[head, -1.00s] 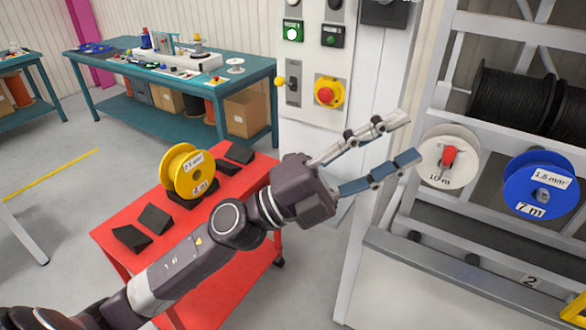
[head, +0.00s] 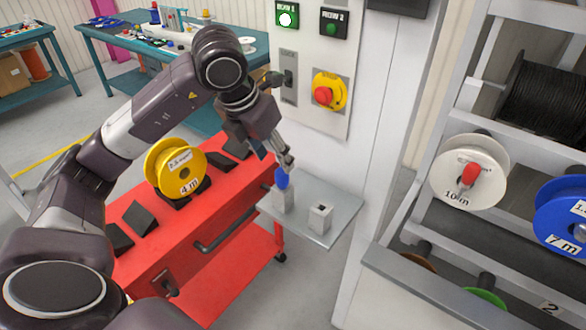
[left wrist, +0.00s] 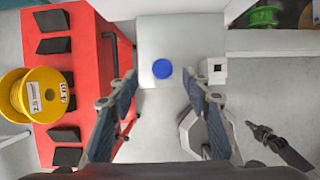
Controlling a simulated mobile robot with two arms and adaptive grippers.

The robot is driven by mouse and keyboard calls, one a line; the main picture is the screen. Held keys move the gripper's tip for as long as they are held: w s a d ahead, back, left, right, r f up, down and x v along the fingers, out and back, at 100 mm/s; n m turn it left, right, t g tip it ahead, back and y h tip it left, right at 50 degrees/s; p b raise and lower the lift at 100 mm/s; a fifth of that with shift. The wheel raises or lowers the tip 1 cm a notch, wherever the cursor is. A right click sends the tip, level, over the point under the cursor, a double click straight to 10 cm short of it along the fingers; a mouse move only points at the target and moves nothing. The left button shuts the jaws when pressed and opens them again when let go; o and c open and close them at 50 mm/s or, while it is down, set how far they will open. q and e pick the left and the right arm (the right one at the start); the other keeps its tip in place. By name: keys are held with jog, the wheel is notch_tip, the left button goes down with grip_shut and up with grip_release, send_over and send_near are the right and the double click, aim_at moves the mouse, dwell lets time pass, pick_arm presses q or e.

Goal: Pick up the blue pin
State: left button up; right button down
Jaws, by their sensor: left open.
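The blue pin (head: 282,179) stands upright in a small grey block on a grey shelf (head: 335,225) fixed to the cabinet. In the left wrist view its round blue top (left wrist: 162,68) lies between the fingertips, a little past them. My left gripper (head: 287,161) points down just above the pin. Its two fingers (left wrist: 160,84) are spread to either side, with nothing held. In the head view the fingers overlap, so the gap to the pin is hard to judge. What looks like my right gripper (left wrist: 255,128) is small and dark in the left wrist view.
A second grey block (head: 320,217) with a dark square hole stands beside the pin. A red cart (head: 215,265) with a yellow reel (head: 178,170) is left of the shelf. The cabinet has an emergency stop (head: 323,96). A rack with a white reel (head: 465,172) is on the right.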

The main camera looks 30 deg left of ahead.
aim_at(281, 171)
pick_arm(q)
jog(key=shift+s+f, duration=0.15)
jog(key=shift+f, duration=0.2)
jog(key=shift+p+x, duration=0.65)
jog(key=shift+x, duration=0.45)
jog(key=x, duration=0.3)
jog(key=shift+d+p, duration=0.2)
jog(key=shift+p, duration=0.2)
jog(key=shift+w+f, duration=0.35)
jog(key=shift+f, duration=0.05)
grip_shut()
pick_arm(e)
jog(key=s+r, duration=0.1)
jog(key=s, duration=0.1)
jog(key=s+r, duration=0.1)
jog(key=s, duration=0.1)
jog(key=shift+d+r, duration=0.1)
jog(key=shift+d, duration=0.1)
